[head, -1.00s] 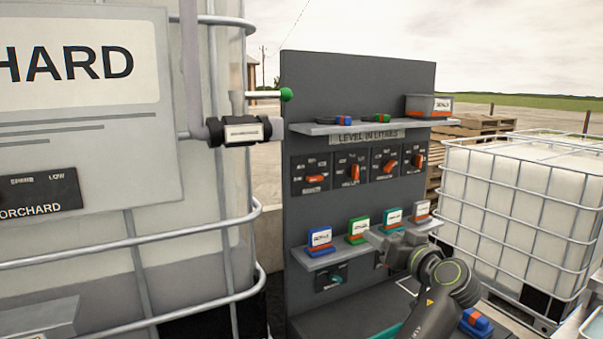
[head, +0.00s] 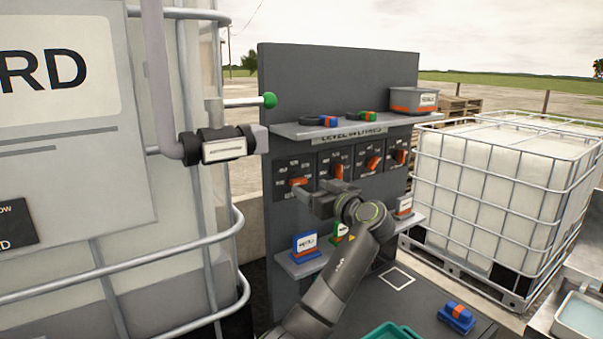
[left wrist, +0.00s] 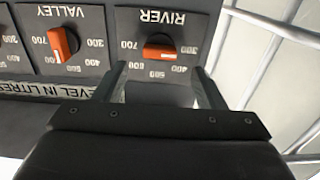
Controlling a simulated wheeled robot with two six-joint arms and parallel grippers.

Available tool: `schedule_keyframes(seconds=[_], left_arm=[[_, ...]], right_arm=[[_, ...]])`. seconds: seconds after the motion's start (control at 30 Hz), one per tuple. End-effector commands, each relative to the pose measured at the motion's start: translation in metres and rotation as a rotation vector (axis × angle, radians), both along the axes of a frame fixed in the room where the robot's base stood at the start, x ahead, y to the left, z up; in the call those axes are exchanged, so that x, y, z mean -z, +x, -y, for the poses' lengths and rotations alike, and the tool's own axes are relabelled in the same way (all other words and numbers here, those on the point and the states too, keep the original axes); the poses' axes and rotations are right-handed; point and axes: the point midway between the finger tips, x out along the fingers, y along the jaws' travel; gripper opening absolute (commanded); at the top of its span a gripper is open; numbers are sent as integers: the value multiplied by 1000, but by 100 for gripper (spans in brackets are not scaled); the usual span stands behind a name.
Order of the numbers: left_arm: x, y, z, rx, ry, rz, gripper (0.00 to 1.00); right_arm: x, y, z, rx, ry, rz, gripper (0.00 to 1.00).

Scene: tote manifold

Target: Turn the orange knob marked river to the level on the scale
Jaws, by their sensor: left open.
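The orange river knob (left wrist: 158,50) shows in the left wrist view, lying about level across its dial under the RIVER label, with numbers from 300 to 700 around it. In the head view it is the leftmost dial knob (head: 298,182) on the grey panel. My left gripper (left wrist: 162,72) is open, its two fingers facing the river dial with the knob framed between them. The fingers appear short of the knob; contact cannot be made out. My right gripper is not in view.
The orange valley knob (left wrist: 63,42) is the neighbouring dial, with other dials to its right in the head view. The upper shelf (head: 290,131) juts out above the dials. The lower shelf (head: 298,268) carries small signs. Caged tanks stand at both sides.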

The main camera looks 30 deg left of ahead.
Motion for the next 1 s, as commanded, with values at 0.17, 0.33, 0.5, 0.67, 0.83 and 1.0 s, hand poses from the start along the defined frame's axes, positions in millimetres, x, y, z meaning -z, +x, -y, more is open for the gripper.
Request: schedule_keyframes(seconds=[0.17, 0.33, 0.5, 0.67, 0.83, 1.0], left_arm=[[-3, 12, -31, -2, 2, -3, 64], [-1, 20, -46, 0, 2, -1, 64], [1, 21, -51, 0, 0, -1, 64], [1, 22, -51, 1, 0, 0, 64], [1, 22, -51, 1, 0, 0, 47], [1, 22, -51, 1, 0, 0, 24]], right_arm=[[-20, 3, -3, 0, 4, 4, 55], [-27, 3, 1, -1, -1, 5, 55], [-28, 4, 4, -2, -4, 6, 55], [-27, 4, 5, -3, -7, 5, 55], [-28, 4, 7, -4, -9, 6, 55], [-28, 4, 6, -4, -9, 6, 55]])
